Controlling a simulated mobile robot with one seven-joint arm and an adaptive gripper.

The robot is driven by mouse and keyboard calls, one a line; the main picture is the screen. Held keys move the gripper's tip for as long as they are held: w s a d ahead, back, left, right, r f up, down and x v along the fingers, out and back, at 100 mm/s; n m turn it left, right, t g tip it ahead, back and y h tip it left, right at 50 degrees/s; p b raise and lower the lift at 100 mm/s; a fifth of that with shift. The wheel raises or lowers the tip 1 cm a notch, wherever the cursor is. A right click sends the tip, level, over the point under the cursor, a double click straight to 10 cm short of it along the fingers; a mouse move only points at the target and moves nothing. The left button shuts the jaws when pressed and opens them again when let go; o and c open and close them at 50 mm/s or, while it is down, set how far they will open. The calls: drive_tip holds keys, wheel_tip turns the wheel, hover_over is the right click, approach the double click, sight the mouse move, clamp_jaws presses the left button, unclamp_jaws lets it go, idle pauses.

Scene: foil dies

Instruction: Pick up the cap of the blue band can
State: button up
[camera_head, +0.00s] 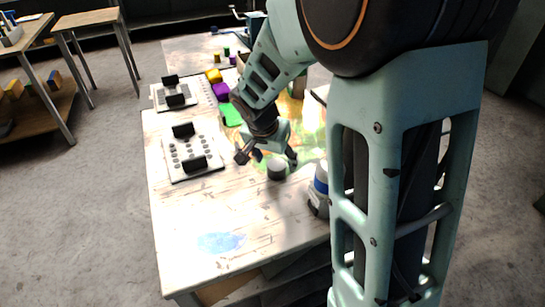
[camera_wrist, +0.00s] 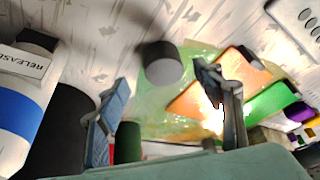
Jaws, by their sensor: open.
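A short dark grey round piece, which looks like the cap (camera_head: 277,169), stands on the table. It also shows in the wrist view (camera_wrist: 161,64), beyond and between my fingertips. My gripper (camera_head: 267,157) is open above and just behind the cap; its fingers also show in the wrist view (camera_wrist: 161,74), with nothing between them. The blue band can (camera_head: 320,186) stands to the right of the cap, partly hidden by my arm. In the wrist view the can (camera_wrist: 22,103) is at the left edge, cut off, with a white label reading "RELEASE" and a blue band.
Two pale plates with black handles lie on the left of the table, a near one (camera_head: 178,158) and a far one (camera_head: 167,101). A purple block (camera_head: 221,91) and a yellow block (camera_head: 214,75) lie behind. A green-orange sheet (camera_wrist: 178,102) lies beside the cap.

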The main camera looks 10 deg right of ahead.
sight(277, 164)
drive_tip(key=shift+w+x, duration=0.2)
drive_tip(key=shift+x, duration=1.15)
drive_tip(key=shift+w+x, duration=0.2)
drive_tip(key=shift+x, duration=1.1)
drive_tip(key=shift+r, duration=0.1)
drive_tip(key=c, duration=0.9)
